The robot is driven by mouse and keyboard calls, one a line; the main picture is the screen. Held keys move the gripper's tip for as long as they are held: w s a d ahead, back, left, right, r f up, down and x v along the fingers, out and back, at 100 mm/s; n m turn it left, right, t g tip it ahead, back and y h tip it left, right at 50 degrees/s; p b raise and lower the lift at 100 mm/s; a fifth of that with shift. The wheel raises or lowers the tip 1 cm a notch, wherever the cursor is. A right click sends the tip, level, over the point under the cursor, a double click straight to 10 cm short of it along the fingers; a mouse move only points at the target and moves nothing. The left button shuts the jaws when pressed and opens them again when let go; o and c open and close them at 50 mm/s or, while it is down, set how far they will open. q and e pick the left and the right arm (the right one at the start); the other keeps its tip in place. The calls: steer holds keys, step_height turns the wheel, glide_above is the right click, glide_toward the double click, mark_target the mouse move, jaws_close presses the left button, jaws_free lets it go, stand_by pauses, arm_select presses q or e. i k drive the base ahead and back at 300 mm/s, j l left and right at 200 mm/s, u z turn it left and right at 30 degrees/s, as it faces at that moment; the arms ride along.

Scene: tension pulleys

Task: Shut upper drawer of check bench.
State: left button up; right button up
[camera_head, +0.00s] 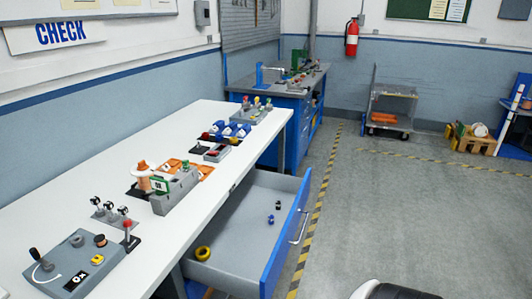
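The check bench (158,255) has a long white top and stands along the left wall, under a CHECK sign (62,36). Its upper drawer (236,236) is pulled well out to the right, over the floor. The drawer has a grey inside and a blue front (287,236) with a pale bar handle (300,227). A yellow ring (202,253) and a few small dark blue parts (278,205) lie in it. Neither of my grippers is in view. A white and black part of my own body shows at the bottom edge, right of the drawer.
Fixtures and a control box (75,265) stand on the bench top. Another blue bench (300,100) stands behind. The grey floor (400,210) right of the drawer is clear.

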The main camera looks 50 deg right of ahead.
mark_target(247, 259)
steer(key=z, duration=1.85)
